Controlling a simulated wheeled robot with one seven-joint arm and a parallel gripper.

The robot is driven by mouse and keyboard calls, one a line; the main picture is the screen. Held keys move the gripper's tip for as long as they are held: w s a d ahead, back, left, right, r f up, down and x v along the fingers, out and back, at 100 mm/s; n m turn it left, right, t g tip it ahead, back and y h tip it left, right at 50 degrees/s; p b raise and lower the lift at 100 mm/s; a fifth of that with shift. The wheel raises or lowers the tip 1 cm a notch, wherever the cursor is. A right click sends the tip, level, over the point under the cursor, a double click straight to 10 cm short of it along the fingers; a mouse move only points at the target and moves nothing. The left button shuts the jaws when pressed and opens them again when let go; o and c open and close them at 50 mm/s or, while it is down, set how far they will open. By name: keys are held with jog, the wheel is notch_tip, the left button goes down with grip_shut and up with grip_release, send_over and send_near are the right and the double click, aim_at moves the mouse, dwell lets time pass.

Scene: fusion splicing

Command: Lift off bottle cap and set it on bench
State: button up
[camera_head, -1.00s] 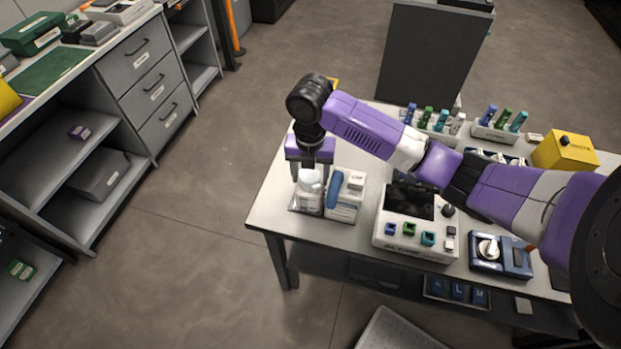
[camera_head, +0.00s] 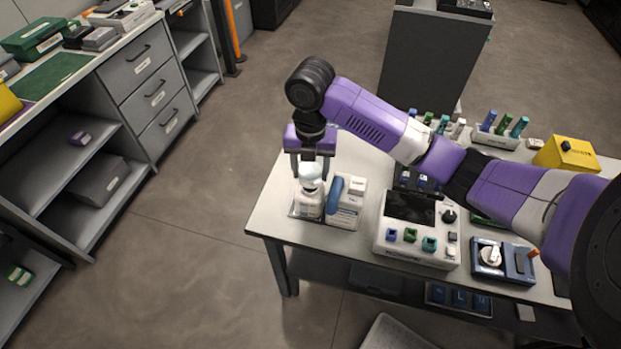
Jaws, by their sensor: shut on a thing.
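My gripper (camera_head: 312,169) points down over the front left of the bench (camera_head: 265,218). It is shut on a pale, rounded cap (camera_head: 311,173). The white bottle (camera_head: 309,206) stands upright directly below, in a clear-looking holder at the bench's left end. The cap sits above the bottle's shoulder. At this size I cannot tell whether there is a clear gap between cap and bottle neck.
A white box with a blue item (camera_head: 335,194) stands close on the bottle's right. A white splicer (camera_head: 411,209) with a dark screen is further right. A yellow box (camera_head: 566,154) stands at the far right. The bench strip before the splicer is narrow.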

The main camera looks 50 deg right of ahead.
notch_tip(320, 180, up, 16)
dwell(0.3)
jog(key=shift+f, duration=0.1)
jog(key=o, duration=0.7)
jog(key=c, duration=0.7)
jog(key=shift+s, duration=0.1)
